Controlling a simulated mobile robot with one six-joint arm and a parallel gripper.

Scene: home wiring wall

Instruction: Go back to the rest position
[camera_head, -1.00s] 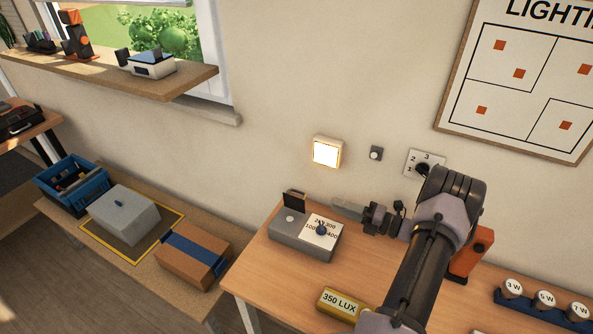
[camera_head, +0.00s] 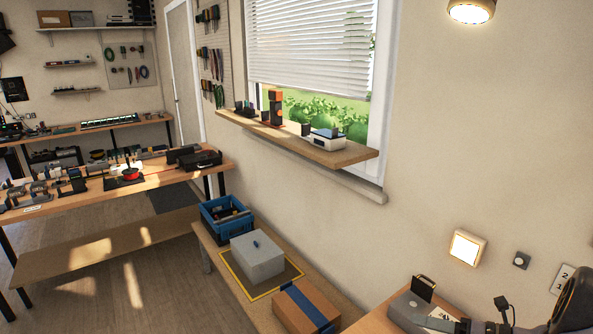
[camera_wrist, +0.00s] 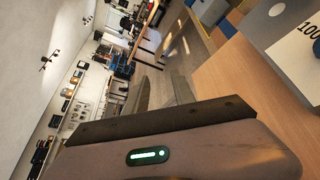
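My gripper (camera_wrist: 162,90) shows in the wrist view with its two grey fingers apart and nothing between them. In the head view my arm comes in at the bottom right corner, and its end (camera_head: 408,310) lies over the grey dial box on the wooden table. That box (camera_wrist: 272,22) is at the upper right of the wrist view, with part of its white dial plate showing. The head view cuts off most of my arm.
A lit square lamp (camera_head: 467,248) and a small switch (camera_head: 521,260) are on the wall. A window shelf (camera_head: 310,148) juts out above. A low bench holds a blue crate (camera_head: 222,228), a grey box (camera_head: 258,262) and a cardboard box (camera_head: 290,312). Open floor (camera_head: 130,270) lies left.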

